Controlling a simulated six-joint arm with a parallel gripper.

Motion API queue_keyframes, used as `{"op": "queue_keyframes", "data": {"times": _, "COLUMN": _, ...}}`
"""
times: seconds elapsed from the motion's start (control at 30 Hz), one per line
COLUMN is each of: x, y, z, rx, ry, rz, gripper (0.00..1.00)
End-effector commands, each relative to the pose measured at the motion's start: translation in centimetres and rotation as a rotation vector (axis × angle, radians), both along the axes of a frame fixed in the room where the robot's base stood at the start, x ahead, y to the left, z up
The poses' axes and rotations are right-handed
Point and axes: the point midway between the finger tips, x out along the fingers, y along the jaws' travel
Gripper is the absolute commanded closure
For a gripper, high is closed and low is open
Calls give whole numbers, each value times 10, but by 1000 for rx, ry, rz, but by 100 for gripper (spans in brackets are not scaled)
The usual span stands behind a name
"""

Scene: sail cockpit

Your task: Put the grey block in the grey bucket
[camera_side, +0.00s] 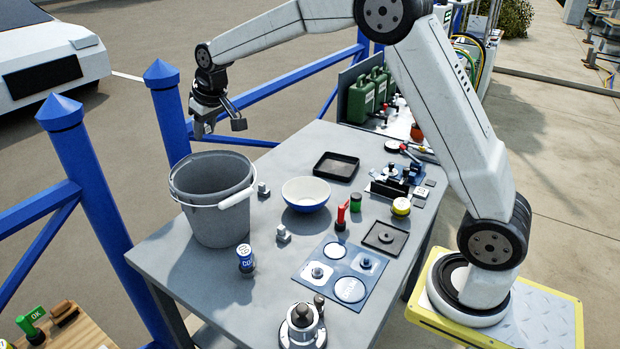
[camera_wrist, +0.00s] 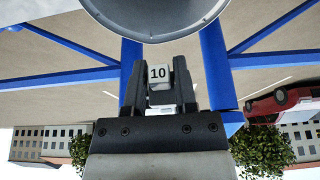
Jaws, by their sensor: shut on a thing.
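My gripper (camera_side: 220,122) is raised at the far end of the table, above the bucket in the side view. In the wrist view my gripper (camera_wrist: 159,88) is shut on a small grey block (camera_wrist: 159,73) with a white label reading 10. The block cannot be made out clearly in the side view. The grey bucket (camera_side: 209,218) stands upright on the table's left side, its white-gripped handle hanging over the front rim. Its curved rim (camera_wrist: 150,36) shows at the top of the wrist view, apart from the block. Most of the bucket's floor is hidden.
Two small grey pieces (camera_side: 283,236) (camera_side: 263,190) stand near the bucket. A white-and-blue bowl (camera_side: 306,193), a blue can (camera_side: 245,258) and a black tray (camera_side: 335,166) are also on the grey table. Blue railing posts (camera_side: 168,105) stand behind the bucket.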

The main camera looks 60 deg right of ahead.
Motion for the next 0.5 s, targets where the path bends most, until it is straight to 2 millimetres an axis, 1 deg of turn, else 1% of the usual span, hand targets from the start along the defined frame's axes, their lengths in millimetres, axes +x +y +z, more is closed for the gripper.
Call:
{"op": "queue_keyframes", "data": {"times": 0.03, "x": 0, "y": 0, "z": -5, "rx": 0, "ry": -3, "rz": -1, "gripper": 100}}
{"op": "queue_keyframes", "data": {"times": 0.13, "x": 0, "y": 0, "z": -9, "rx": 0, "ry": -10, "rz": -1, "gripper": 100}}
{"op": "queue_keyframes", "data": {"times": 0.5, "x": 0, "y": 0, "z": -14, "rx": 1, "ry": -12, "rz": -3, "gripper": 100}}
